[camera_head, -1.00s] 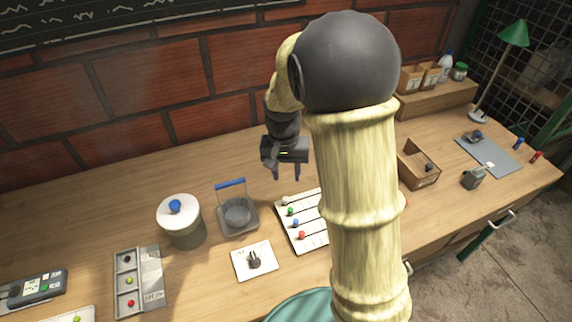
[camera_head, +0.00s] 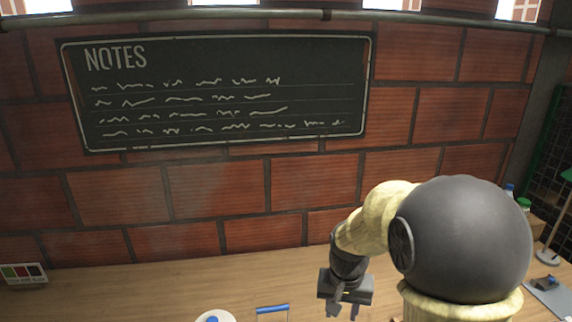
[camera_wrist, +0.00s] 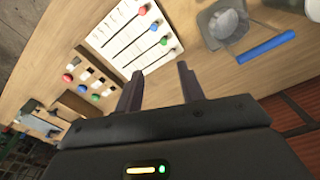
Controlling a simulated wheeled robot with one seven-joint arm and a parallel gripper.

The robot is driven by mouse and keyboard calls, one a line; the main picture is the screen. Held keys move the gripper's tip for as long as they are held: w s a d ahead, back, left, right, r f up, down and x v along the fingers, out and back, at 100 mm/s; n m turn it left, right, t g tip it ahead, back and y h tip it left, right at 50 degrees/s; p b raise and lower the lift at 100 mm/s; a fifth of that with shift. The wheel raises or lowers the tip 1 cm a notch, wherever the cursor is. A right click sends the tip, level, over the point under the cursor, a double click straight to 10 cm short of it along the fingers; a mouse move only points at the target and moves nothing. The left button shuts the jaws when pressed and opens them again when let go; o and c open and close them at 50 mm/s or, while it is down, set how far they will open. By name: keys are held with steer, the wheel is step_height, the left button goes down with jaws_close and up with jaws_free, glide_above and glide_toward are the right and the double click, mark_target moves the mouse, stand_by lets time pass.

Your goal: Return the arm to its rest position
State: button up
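My gripper (camera_head: 345,310) hangs over the workbench (camera_head: 130,290) at the lower middle of the head view, with its fingertips near or past the bottom edge. In the wrist view my gripper (camera_wrist: 160,88) has its two fingers apart, with nothing between them. Below it the wrist view shows the bench top and a white board with colored knobs (camera_wrist: 112,32), lying beyond the fingertips and not touched. My pale, ribbed arm with its dark round joint fills the lower right of the head view.
A blue-handled device (camera_wrist: 265,47) stands on the bench; its handle also shows in the head view (camera_head: 272,308). A chalkboard (camera_head: 215,90) hangs on the brick wall (camera_head: 220,195). A small color card (camera_head: 24,274) stands at far left. The bench's left part looks clear.

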steer(key=s+d+r+n+t+p, duration=0.1)
steer(key=s+d+n+t+p, duration=0.1)
steer(key=s, duration=0.7)
steer(key=shift+s+r+n, duration=0.3)
steer(key=shift+s, duration=0.1)
